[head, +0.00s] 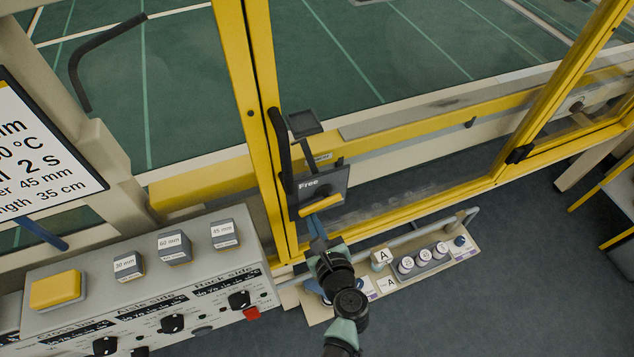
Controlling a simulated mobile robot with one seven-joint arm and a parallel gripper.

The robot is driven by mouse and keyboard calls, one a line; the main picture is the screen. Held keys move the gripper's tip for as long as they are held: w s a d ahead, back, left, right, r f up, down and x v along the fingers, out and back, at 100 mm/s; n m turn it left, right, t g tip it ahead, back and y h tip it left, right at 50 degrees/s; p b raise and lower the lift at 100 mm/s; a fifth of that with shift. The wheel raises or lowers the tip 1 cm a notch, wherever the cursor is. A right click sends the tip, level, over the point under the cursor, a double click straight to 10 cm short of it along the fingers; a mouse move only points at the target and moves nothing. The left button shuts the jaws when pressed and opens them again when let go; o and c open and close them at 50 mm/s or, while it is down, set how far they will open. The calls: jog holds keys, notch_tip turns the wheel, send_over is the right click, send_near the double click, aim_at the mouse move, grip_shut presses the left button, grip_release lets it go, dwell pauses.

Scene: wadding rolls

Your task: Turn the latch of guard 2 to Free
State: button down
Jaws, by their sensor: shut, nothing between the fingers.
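A dark grey latch plate (335,180) is mounted on the yellow-framed guard, near its left post. The word "Free" shows on the plate's upper left. A yellow latch handle (321,205) lies across the lower part of the plate, tilted slightly up to the right. My gripper (315,222) reaches up from below, shut and empty, with its blue fingers just under the left part of the handle. I cannot tell whether they touch it. A small label (318,158) above the plate is too small to read, so the guard's number is unclear.
A control panel with a yellow button (57,290), labelled blocks (174,247) and knobs stands at left. A board (430,262) with "A" blocks and several round pieces lies right of my arm. A black guard handle (281,150) rises beside the plate.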

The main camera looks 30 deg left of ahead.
jog(key=shift+s+a+r+m+p, duration=0.1)
jog(key=shift+s+r+m+p, duration=0.05)
jog(key=shift+r+m+p, duration=0.4)
jog(key=shift+f+n, duration=0.1)
jog(key=shift+n, duration=0.15)
notch_tip(320, 180, down, 4)
jog(key=b, duration=0.4)
jog(key=v, duration=1)
jog(key=shift+p, duration=0.3)
